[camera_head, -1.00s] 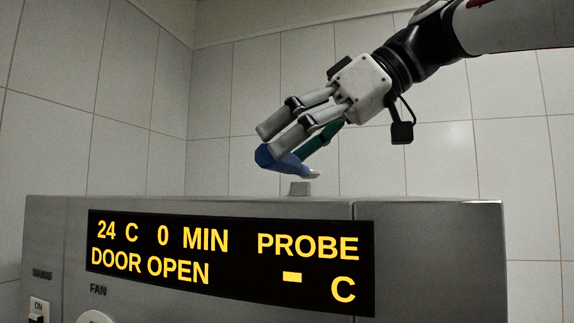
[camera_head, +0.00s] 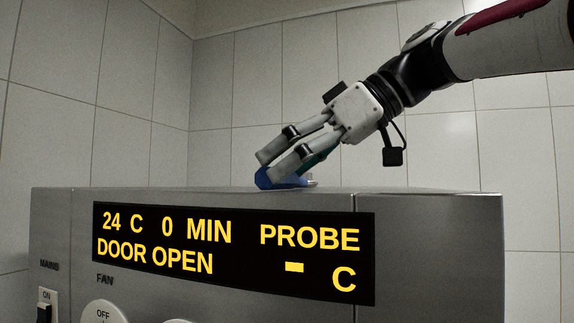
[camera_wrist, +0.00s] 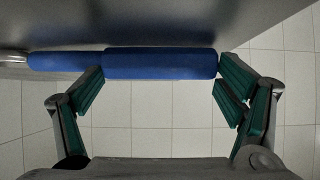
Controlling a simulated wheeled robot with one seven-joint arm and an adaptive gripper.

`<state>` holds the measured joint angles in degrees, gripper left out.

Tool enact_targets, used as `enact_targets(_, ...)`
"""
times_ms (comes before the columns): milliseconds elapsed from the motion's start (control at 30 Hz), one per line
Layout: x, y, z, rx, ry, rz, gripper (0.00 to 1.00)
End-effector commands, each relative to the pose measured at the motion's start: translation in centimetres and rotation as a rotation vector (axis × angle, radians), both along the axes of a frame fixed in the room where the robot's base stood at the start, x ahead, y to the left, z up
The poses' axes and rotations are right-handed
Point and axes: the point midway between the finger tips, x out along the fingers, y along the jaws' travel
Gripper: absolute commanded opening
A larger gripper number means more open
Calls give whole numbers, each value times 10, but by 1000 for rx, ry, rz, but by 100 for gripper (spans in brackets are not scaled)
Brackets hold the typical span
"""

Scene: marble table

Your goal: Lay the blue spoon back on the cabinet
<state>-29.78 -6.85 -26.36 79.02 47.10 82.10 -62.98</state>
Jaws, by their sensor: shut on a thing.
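The blue spoon (camera_head: 264,180) shows by its thick blue handle at my fingertips, low over the cabinet's top edge. In the wrist view its blue handle (camera_wrist: 160,63) lies crosswise between my fingers, with a bare metal part at the far left. My gripper (camera_head: 272,170) is shut on the handle and tilts down to the left. The cabinet (camera_head: 430,235) is a grey metal box with a lit display; its grey surface (camera_wrist: 170,20) fills the top of the wrist view. I cannot tell whether the spoon touches it; the spoon's bowl is hidden.
White tiled walls (camera_head: 140,130) stand behind and to the left. The cabinet top looks clear to the left and right of my gripper.

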Motion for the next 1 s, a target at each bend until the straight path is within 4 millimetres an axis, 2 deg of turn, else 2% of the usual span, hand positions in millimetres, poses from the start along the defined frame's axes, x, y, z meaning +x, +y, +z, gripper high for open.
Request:
enact_targets(67, 1, 0, -3, 0, 0, 0, 51)
enact_targets(100, 1, 0, -2, -1, 1, -1, 96)
enact_targets(133, 0, 0, -2, -1, 0, 0, 100)
enact_targets(667, -2, 1, -1, 0, 2, 1, 100)
enact_targets(1000, -14, -58, 38, -1, -2, -6, 100)
